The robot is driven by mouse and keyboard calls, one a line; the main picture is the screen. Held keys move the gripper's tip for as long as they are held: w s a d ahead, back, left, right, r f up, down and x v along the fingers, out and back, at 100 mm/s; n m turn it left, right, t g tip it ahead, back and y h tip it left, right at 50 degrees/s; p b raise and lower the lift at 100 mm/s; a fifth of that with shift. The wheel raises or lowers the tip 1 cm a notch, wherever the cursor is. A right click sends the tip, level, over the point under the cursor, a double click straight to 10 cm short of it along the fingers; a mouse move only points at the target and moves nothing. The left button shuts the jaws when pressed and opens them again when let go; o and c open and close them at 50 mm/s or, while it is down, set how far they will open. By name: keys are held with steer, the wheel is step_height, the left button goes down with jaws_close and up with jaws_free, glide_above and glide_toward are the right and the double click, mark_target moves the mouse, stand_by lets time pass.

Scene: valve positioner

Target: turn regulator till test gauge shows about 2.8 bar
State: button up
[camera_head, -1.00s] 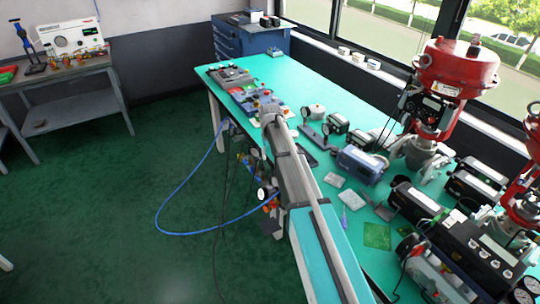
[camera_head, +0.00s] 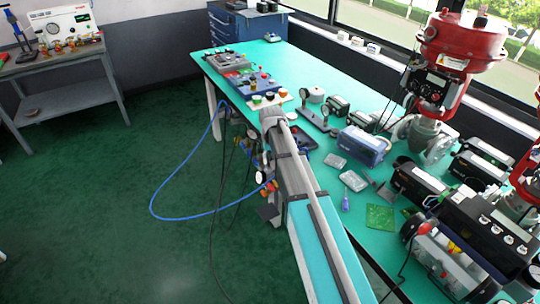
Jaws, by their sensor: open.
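My arm reaches from the bottom of the picture up along the table's near left edge. My gripper is not visible; the far end of the arm is hidden behind its own links. At the table's left side, just left of my arm, hangs a cluster of fittings with red and brass-coloured parts (camera_head: 268,188). A small round gauge with a white face (camera_head: 260,178) sits in it. Its needle is too small to read. I cannot tell which part is the regulator or whether this is the test gauge. My arm hides part of the cluster.
A blue hose (camera_head: 165,217) loops over the green floor beside dark cables. The turquoise table (camera_head: 300,68) carries several instruments and a red valve actuator (camera_head: 462,50). A grey bench (camera_head: 70,72) with a white gauge unit (camera_head: 70,28) stands at the left. The floor between is open.

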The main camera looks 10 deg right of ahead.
steer(key=s+f+b, duration=2)
steer(key=f+b, duration=0.1)
steer(key=f, duration=0.1)
steer(key=shift+s, duration=0.3)
stand_by(0.4)
steer(key=shift+s, duration=0.1)
stand_by(0.3)
step_height(320, 180, up, 31)
steer(key=s+p, duration=0.2)
steer(key=p, duration=2.8)
steer(key=shift+p, duration=0.4)
